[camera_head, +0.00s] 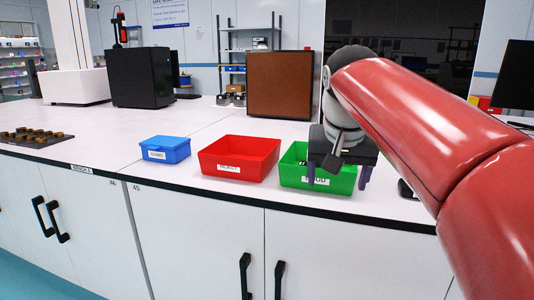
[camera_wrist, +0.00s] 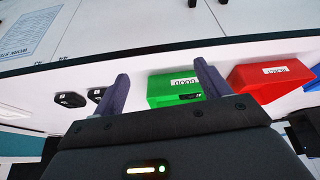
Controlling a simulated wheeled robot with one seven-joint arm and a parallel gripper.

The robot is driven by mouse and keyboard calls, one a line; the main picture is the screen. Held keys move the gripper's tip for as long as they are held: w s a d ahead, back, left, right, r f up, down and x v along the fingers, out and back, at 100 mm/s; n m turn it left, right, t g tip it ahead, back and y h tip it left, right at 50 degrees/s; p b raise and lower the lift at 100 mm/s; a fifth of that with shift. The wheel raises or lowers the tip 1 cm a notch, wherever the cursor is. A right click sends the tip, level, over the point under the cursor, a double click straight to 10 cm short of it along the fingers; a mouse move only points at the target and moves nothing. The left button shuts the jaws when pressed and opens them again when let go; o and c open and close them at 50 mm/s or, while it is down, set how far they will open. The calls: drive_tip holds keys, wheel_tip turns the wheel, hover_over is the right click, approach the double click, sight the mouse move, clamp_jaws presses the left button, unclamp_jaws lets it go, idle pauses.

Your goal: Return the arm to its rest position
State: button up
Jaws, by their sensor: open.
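My gripper (camera_head: 338,176) is above the front edge of the bench, in front of the green bin (camera_head: 340,184) labelled GOOD. It hides part of that bin in the head view. In the wrist view my gripper (camera_wrist: 163,92) shows two purple-grey fingers spread apart with nothing held between them. The green bin (camera_wrist: 168,88) lies beyond the fingers and holds something dark, too small to tell. My red arm comes in from the right side of the head view.
A red bin (camera_head: 238,158) labelled REJECT and a closed blue box (camera_head: 165,149) stand left of the green bin. A brown panel (camera_head: 280,84) and a black machine (camera_head: 141,77) stand behind. A dark tray (camera_head: 36,138) of parts lies far left. Bench space between is clear.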

drive_tip(key=s+d+f+n+t+y, duration=0.1)
drive_tip(key=s+d+f+n, duration=0.1)
drive_tip(key=s+f, duration=1.7)
drive_tip(key=shift+s+d+f, duration=0.15)
drive_tip(key=shift+s+f, duration=0.05)
drive_tip(key=shift+f, duration=0.7)
